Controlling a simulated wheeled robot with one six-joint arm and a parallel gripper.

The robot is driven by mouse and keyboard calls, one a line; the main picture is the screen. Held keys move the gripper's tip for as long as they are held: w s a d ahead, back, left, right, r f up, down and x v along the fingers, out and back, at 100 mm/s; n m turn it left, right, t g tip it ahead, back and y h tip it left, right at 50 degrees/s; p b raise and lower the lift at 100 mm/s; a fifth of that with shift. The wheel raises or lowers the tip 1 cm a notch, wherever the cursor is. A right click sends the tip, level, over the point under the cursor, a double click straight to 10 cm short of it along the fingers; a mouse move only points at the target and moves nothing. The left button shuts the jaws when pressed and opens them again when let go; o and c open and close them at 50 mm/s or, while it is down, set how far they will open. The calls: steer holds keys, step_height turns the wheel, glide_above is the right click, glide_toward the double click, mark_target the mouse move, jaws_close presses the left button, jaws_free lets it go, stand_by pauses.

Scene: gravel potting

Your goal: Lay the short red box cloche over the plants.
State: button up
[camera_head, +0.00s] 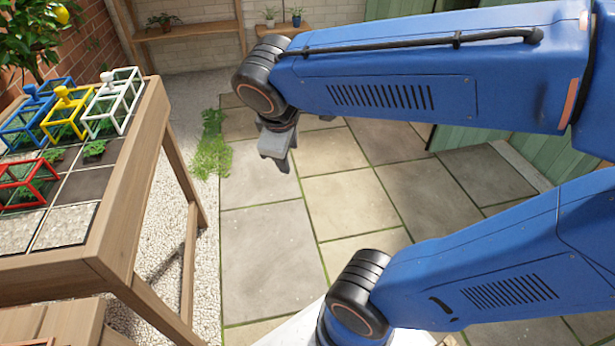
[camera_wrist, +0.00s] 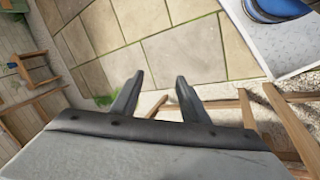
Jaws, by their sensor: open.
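The red box cloche (camera_head: 28,180) is an open frame of red bars on the potting table at the left edge of the head view, partly cut off by the picture edge. Small green plants (camera_head: 95,149) show in the bed, one in the open and others inside the frames. My gripper (camera_head: 284,163) is open and empty over the paving, well to the right of the table.
White (camera_head: 113,101), yellow (camera_head: 68,114) and blue (camera_head: 20,128) frame cloches stand at the table's far side. The wooden table (camera_head: 125,192) has a raised rim. A lemon tree (camera_head: 45,25) stands behind. The paving (camera_head: 265,240) between table and arm is clear.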

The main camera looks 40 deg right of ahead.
steer(key=s+f+m+t+y, duration=0.1)
steer(key=s+f+m+y, duration=0.1)
steer(key=s+m, duration=0.5)
steer(key=shift+s+m+y, duration=0.15)
steer(key=shift+m+y, duration=0.35)
steer(key=shift+y, duration=0.1)
